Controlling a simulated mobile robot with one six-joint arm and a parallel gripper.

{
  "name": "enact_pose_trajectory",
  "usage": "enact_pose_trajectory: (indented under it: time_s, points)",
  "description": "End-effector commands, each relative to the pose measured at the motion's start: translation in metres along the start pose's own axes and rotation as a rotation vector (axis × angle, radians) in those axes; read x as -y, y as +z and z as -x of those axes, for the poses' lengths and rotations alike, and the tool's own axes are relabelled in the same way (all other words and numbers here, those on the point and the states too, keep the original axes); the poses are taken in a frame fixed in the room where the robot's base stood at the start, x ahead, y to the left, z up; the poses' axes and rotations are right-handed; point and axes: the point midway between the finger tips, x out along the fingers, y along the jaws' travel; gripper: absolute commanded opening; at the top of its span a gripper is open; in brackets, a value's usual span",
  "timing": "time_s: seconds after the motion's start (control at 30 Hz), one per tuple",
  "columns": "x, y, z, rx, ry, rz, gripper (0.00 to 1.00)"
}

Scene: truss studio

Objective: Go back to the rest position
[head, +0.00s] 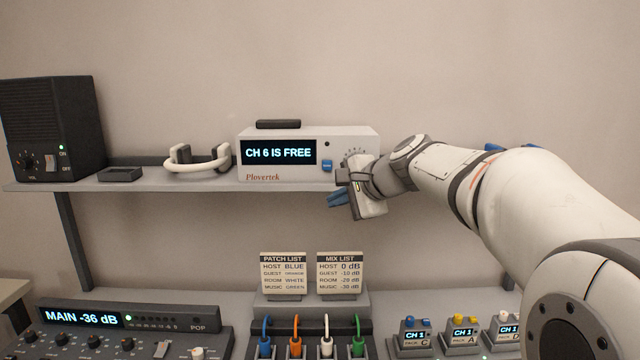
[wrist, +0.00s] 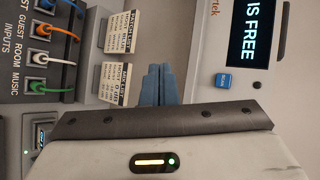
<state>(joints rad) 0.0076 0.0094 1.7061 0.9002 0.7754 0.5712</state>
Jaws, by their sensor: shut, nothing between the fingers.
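My gripper (head: 338,199) hangs in front of the shelf edge, just below the lower right part of the white Plovertek unit (head: 258,176). Its blue fingers also show in the wrist view (wrist: 158,86), close together with nothing between them. My arm reaches in from the right of the head view and hides the unit's right end. The unit's display (head: 279,152) reads "CH 6 IS FREE". Its blue button (head: 327,165) is visible left of my wrist, and in the wrist view (wrist: 222,81) it is apart from the fingers.
A black speaker (head: 50,128), a small dark tray (head: 120,174) and headphones (head: 197,160) sit on the upper shelf (head: 215,184). Below stand two list cards (head: 283,274) (head: 340,274), patch cables (head: 295,338), several packs (head: 414,338) and a mixer (head: 125,330). The wall above is clear.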

Motion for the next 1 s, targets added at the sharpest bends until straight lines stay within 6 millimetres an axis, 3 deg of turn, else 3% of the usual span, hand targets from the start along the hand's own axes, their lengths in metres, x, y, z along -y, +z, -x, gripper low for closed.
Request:
enact_pose_trajectory:
  time_s: [0.1, 0.3, 0.4, 0.5, 0.6, 0.7, 1.0]
  points:
    - [-0.081, 0.018, 0.024, -0.019, 0.187, 0.230, 0.00]
    - [-0.225, 0.040, 0.073, 0.024, 0.523, 0.636, 0.00]
    - [-0.284, 0.047, 0.097, 0.073, 0.664, 0.803, 0.00]
    - [-0.328, 0.051, 0.116, 0.121, 0.771, 0.928, 0.00]
    - [-0.355, 0.053, 0.129, 0.158, 0.837, 1.007, 0.00]
    - [-0.367, 0.054, 0.134, 0.175, 0.868, 1.043, 0.00]
    - [-0.368, 0.053, 0.134, 0.178, 0.872, 1.047, 0.00]
